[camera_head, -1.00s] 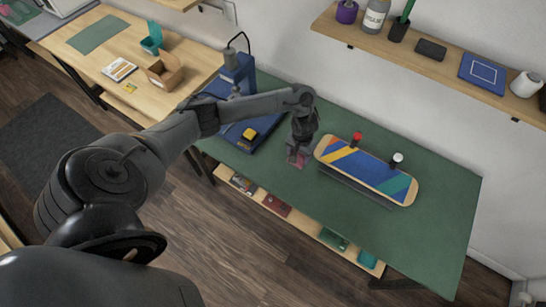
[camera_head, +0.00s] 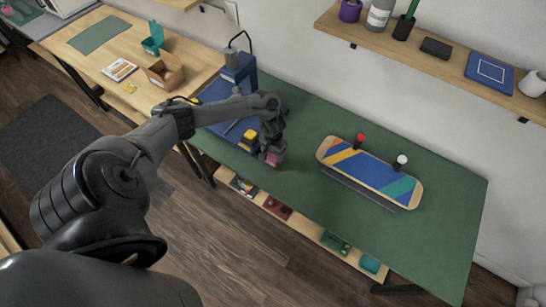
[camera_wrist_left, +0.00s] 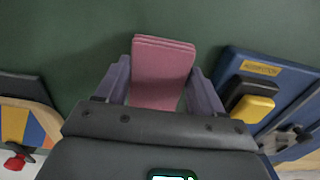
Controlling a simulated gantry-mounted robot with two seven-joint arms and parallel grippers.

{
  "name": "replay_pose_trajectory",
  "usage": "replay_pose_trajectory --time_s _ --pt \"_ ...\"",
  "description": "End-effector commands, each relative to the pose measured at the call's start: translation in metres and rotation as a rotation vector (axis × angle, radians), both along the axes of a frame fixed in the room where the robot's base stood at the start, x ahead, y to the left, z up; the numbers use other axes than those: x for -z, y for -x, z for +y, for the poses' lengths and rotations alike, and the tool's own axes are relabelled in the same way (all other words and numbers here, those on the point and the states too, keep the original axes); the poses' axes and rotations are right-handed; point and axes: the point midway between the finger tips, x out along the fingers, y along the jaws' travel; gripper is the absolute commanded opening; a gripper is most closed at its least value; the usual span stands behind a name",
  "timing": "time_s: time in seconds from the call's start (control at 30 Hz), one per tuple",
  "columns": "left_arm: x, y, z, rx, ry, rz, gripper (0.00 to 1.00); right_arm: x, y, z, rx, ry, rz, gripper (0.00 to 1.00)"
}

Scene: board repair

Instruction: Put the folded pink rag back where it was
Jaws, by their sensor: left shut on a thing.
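The folded pink rag (camera_wrist_left: 162,72) is between the two fingers of my left gripper (camera_wrist_left: 163,85) in the left wrist view, with green mat beyond it. In the head view the left gripper (camera_head: 272,158) points down over the green bench top, just right of the blue machine base, and only a bit of the pink rag (camera_head: 272,159) shows. I cannot tell whether the rag touches the mat. My right gripper is not in view.
The blue machine (camera_head: 238,72) with a yellow block (camera_head: 249,138) stands close left of the gripper. A striped skateboard deck (camera_head: 370,172) sits to the right. The green bench top (camera_head: 440,228) is clear at its right end. A wall shelf (camera_head: 440,62) holds several items.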

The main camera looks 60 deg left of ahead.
Motion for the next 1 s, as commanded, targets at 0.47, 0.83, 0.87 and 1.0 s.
replay_pose_trajectory --time_s 0.47,0.83,0.87,1.0 --pt "0.029 0.000 0.000 0.000 0.000 0.000 0.35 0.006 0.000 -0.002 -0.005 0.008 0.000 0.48" --pt "0.031 0.000 0.000 0.000 0.000 0.000 0.93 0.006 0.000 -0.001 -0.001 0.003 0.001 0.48" --pt "0.031 0.000 0.000 0.000 0.000 0.000 0.93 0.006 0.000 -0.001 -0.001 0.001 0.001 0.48" --pt "0.031 0.000 0.000 0.000 0.000 0.000 0.93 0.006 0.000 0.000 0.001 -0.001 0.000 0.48"
